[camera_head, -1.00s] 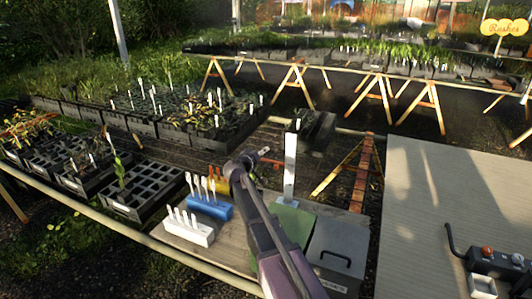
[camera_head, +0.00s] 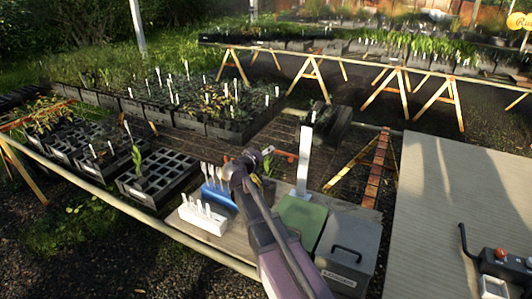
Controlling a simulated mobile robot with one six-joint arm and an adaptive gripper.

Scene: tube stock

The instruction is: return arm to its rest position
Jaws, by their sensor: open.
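My arm reaches up from the bottom centre of the head view, a purple-grey link bending at a dark joint. My gripper (camera_head: 266,154) is at its far end, small and dark, above the potting bench. It is open, and I see nothing held in it. The fingers are too small to make out clearly. The arm covers part of the bench and of the things behind it.
A blue label block (camera_head: 220,196) and a white one (camera_head: 203,219) stand left of my arm. A green box (camera_head: 300,222) and a grey lidded bin (camera_head: 348,250) stand close on its right. A white post (camera_head: 305,162) rises behind. Black seedling trays (camera_head: 160,178) lie left.

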